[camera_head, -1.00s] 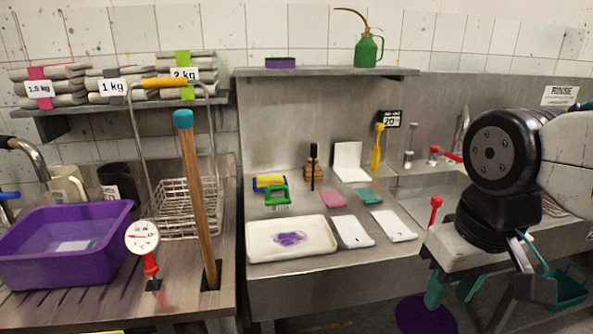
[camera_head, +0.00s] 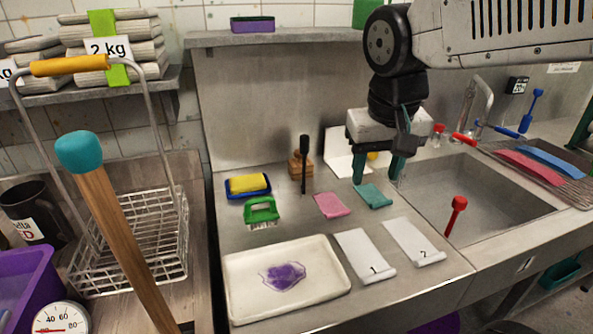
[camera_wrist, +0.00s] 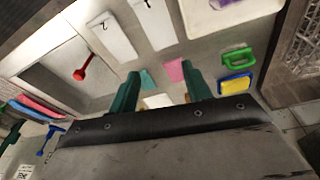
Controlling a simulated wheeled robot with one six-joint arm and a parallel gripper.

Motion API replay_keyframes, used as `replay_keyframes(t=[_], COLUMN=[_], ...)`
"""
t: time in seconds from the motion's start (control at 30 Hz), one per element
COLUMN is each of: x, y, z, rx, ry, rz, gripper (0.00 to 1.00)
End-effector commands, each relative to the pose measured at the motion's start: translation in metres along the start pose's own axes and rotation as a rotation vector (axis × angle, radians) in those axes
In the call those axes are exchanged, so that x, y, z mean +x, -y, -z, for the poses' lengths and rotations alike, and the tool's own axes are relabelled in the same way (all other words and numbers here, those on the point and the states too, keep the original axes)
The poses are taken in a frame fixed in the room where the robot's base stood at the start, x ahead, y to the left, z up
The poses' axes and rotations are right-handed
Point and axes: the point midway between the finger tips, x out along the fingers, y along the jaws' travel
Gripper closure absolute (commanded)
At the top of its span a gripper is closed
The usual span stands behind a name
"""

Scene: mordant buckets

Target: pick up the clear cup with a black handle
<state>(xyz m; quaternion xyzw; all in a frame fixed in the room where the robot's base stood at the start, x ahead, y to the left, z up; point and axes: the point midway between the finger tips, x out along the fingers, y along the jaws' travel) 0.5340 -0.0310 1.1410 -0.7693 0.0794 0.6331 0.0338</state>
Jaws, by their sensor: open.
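I cannot make out a clear cup with a black handle for certain. A thin upright black handle (camera_head: 304,160) stands at a brown wooden block (camera_head: 294,168) on the steel bench; I cannot tell whether any clear part belongs to it. My gripper (camera_head: 379,170) is open and empty, its two green fingers pointing down over the back of the bench, right of the black handle and close to the teal cloth (camera_head: 374,196). In the wrist view my gripper (camera_wrist: 161,92) shows its fingers apart, with the teal cloth and the pink cloth (camera_wrist: 174,70) beyond them.
A white tray (camera_head: 333,302) with a purple patch lies in front, beside two numbered white slabs (camera_head: 360,255). A green brush (camera_head: 261,211) and a yellow sponge (camera_head: 248,184) lie left. A sink (camera_head: 490,195) is right. A wire basket (camera_head: 130,250) and wooden pole (camera_head: 125,235) stand left.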

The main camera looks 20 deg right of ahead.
Motion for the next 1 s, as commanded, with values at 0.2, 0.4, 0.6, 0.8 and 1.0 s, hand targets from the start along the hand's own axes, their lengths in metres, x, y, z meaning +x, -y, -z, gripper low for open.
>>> replay_keyframes(t=[0.2,0.4,0.6,0.8,1.0], x=[0.013,0.034,0.047,0.069,0.096], y=[0.041,0.075,0.089,0.087,0.082], z=[0.127,0.201,0.228,0.232,0.232], rx=[0.139,0.230,0.266,0.270,0.269], ry=[-0.090,-0.157,-0.185,-0.186,-0.184], rz=[-0.038,-0.041,-0.037,-0.036,-0.038], gripper=[0.51,0.51,0.51,0.51,0.51])
